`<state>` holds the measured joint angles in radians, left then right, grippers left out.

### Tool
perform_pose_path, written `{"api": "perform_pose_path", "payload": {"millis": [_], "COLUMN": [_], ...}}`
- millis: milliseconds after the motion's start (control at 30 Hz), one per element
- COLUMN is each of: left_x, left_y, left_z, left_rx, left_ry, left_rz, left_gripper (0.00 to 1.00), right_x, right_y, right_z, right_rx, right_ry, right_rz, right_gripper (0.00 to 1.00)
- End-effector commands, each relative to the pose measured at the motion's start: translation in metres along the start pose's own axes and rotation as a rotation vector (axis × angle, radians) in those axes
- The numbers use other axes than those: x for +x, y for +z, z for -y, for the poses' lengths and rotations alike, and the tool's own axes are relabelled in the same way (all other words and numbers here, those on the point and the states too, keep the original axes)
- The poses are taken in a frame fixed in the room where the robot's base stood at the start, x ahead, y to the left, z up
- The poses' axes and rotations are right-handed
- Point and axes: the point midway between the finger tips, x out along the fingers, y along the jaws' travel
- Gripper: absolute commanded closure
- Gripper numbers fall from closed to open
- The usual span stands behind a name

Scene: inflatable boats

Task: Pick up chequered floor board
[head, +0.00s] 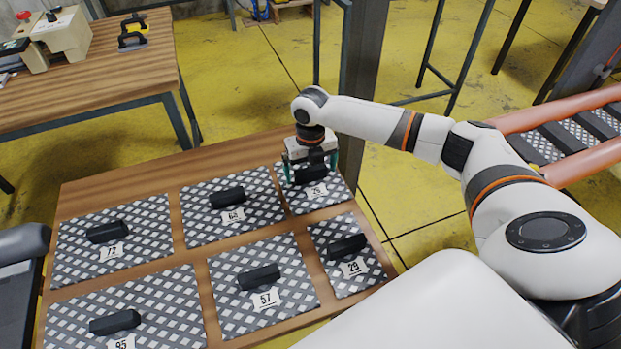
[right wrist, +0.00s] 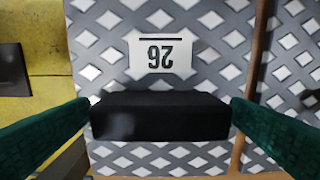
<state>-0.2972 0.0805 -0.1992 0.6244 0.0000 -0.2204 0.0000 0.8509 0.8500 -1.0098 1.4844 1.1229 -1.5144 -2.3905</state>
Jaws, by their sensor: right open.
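Several grey-and-white chequered floor boards lie flat on a wooden table, each with a black block-shaped handle and a number label. The board labelled 26 (head: 330,203) is at the table's far right corner; it fills much of the right wrist view (right wrist: 110,50). My right gripper (head: 310,172) points down over this board. Its green fingers stand open on either side of the board's black handle (right wrist: 160,117), close to its two ends. I cannot tell whether they touch it. My left gripper is not in view.
Neighbouring boards are 68 (head: 262,200) to the left and 29 (head: 332,270) nearer me; boards 72 (head: 75,240), 57 (head: 240,308) and 95 (head: 75,310) lie further left. A boat with orange tubes (head: 570,112) is at right. A second wooden table (head: 90,75) stands at upper left.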

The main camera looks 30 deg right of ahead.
Motion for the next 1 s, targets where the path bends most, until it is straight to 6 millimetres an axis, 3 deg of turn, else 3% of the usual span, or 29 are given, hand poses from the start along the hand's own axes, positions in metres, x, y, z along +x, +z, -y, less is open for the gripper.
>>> {"api": "perform_pose_path", "payload": {"millis": [267, 600, 867, 1000], "left_x": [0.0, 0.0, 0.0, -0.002], "left_y": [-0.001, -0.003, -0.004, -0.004], "left_z": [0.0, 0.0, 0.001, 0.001], "left_rx": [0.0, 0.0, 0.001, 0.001], "left_ry": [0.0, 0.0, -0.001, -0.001], "left_rz": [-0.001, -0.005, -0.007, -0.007], "left_gripper": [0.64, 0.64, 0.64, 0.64], "right_x": [0.004, 0.004, 0.001, -0.017], "right_y": [0.0, 0.0, -0.001, -0.001], "right_z": [0.0, 0.0, 0.0, 0.001], "right_rx": [-0.001, 0.0, 0.0, -0.001], "right_ry": [0.0, 0.0, -0.001, -0.002], "right_rz": [0.0, 0.0, -0.002, -0.005], "right_gripper": [0.0, 0.54, 0.55, 0.55]}}
